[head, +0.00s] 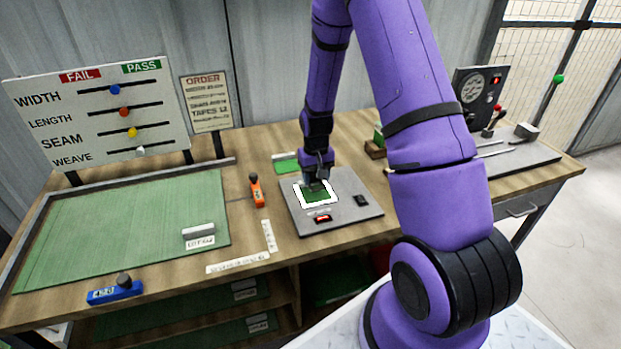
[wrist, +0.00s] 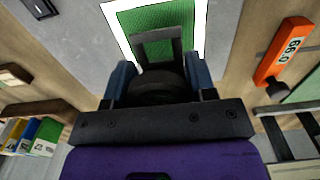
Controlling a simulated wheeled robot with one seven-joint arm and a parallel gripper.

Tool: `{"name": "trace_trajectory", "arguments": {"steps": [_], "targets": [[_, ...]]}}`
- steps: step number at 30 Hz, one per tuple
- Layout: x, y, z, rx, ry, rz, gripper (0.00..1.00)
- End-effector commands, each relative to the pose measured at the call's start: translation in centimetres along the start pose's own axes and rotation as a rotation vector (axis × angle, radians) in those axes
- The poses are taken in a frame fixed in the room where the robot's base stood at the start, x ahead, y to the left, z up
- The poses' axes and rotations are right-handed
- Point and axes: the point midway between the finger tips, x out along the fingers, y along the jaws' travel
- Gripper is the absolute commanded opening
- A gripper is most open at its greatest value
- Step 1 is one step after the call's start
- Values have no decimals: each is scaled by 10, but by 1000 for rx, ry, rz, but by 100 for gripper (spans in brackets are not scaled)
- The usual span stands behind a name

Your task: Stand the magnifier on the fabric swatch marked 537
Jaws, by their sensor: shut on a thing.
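My gripper (head: 318,181) is over the grey plate at the middle of the bench. In the wrist view my gripper (wrist: 161,78) has its blue fingers shut on the dark magnifier (wrist: 158,90), which has a square open frame at its far end. The frame overlaps a green fabric swatch (wrist: 186,17) inside a bright white border. The swatch (head: 318,197) also shows under my gripper in the head view. I cannot tell whether the magnifier touches it. No number 537 is readable on it.
The grey plate (head: 350,212) carries a small black item (head: 361,200) and a red display (head: 322,218). An orange block (head: 257,190) stands left of it, and a small green card (head: 286,165) lies behind. A green mat (head: 120,235) with a grey block (head: 198,230) fills the left.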

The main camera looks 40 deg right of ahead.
Motion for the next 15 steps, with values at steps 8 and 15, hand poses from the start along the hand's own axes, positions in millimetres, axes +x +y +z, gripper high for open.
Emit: {"name": "trace_trajectory", "arguments": {"steps": [8, 15], "targets": [[31, 4, 9, 2, -2, 0, 27], [31, 4, 9, 1, 0, 0, 27]]}}
